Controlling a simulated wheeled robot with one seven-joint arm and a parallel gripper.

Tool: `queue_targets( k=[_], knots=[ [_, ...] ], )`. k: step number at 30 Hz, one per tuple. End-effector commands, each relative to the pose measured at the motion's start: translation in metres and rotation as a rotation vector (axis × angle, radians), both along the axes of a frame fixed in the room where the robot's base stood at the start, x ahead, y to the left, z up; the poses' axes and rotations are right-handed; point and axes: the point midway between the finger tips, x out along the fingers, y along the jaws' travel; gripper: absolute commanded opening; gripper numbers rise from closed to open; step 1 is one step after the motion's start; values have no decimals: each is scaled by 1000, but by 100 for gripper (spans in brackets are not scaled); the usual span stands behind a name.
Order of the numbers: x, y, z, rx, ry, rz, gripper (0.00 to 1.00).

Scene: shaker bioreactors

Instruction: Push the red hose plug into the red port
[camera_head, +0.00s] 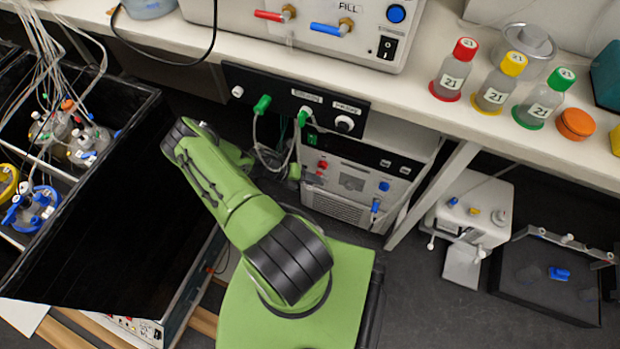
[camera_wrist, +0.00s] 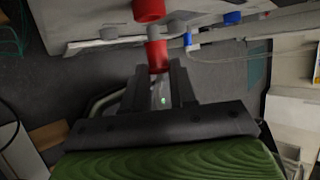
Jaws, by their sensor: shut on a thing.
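In the wrist view my gripper (camera_wrist: 160,76) is shut on the red hose plug (camera_wrist: 156,56), which sticks out past its dark fingertips. A pale hose part shows between the fingers behind it. The red port (camera_wrist: 148,10) is just ahead of the plug, roughly in line with it, at the top edge of the view. A short pale section lies between the two red parts; I cannot tell whether they touch.
A blue port (camera_wrist: 232,18) and a blue plug with hose (camera_wrist: 187,39) are right of the red port. In the head view, green plugs with hoses (camera_head: 262,104) hang from the black panel (camera_head: 235,77) above the unit. A black open box (camera_head: 90,230) stands left of my arm.

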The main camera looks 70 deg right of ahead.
Motion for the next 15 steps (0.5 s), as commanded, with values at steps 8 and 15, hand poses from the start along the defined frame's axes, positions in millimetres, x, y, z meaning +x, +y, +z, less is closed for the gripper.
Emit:
queue_targets(
  k=[8,15],
  knots=[
    [0,-2,-1,0,0,0,0],
    [-1,-6,-1,0,0,0,0]
  ],
)
